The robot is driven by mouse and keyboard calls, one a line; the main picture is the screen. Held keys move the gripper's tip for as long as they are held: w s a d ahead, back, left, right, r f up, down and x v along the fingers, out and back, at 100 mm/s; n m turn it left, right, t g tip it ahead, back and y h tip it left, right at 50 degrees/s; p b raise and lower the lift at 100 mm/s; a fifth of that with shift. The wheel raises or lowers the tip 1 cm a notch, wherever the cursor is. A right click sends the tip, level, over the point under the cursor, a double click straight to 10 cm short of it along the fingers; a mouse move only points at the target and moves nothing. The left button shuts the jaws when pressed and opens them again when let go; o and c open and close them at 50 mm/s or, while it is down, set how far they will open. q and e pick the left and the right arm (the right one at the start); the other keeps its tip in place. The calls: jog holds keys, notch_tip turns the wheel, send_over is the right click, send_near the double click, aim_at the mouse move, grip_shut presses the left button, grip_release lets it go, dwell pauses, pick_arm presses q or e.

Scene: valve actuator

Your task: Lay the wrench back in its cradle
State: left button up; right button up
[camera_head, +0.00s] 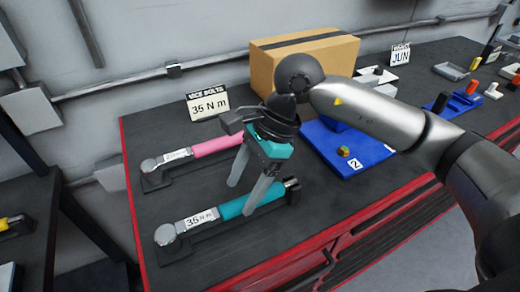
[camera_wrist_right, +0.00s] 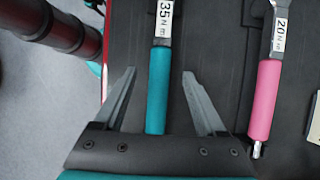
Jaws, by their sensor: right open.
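The teal-handled wrench (camera_head: 252,199), labelled 35 N m, lies along its black cradle (camera_head: 205,245) near the front left of the bench. In the right wrist view, its teal handle (camera_wrist_right: 157,90) runs between the fingers. My right gripper (camera_head: 242,197) points down over the handle with its fingers apart, one on each side and a gap to each. The gripper partly hides the handle in the head view; I cannot tell the exact height of the fingertips. My left gripper is in neither view.
A pink-handled wrench (camera_head: 218,145) lies in another black cradle behind; it also shows in the right wrist view (camera_wrist_right: 265,98). A "35 N m" sign (camera_head: 208,104), cardboard box (camera_head: 330,60) and blue tray (camera_head: 368,157) stand farther back. The bench has a red front edge (camera_head: 290,252).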

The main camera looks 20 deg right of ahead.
jog(key=v, duration=1)
jog(key=shift+r, duration=0.15)
